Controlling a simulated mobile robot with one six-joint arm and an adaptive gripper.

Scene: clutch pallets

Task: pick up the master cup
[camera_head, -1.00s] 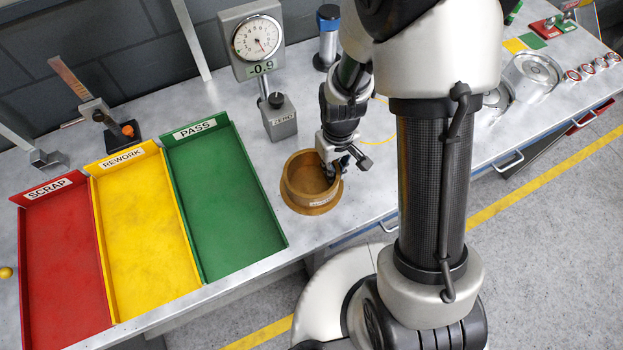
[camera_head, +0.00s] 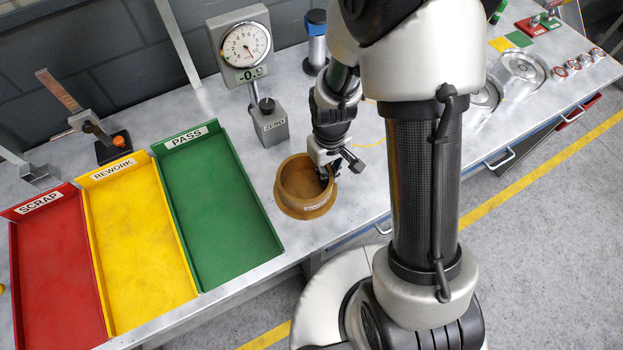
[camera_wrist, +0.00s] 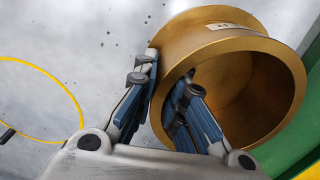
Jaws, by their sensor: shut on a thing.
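The master cup is a round, hollow, bronze-coloured cup (camera_head: 290,195) with a flared rim and a small pale label. It is at the front of the grey bench, right of the green tray; I cannot tell whether it touches the bench. My gripper (camera_head: 326,174) is shut on the right side of its wall. In the wrist view the cup (camera_wrist: 274,84) fills the upper right. One blue-padded finger is outside the wall and the other is inside the opening, with the wall between my gripper's fingers (camera_wrist: 168,100). The inner fingertip is partly in shadow.
Red (camera_head: 50,290), yellow (camera_head: 140,250) and green (camera_head: 215,210) trays labelled SCRAP, REWORK and PASS lie left. A dial gauge stand (camera_head: 270,125) reading -0.9 stands behind the cup. A blue-topped cylinder (camera_head: 317,45) is behind my arm. Shiny metal discs (camera_head: 522,70) lie right.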

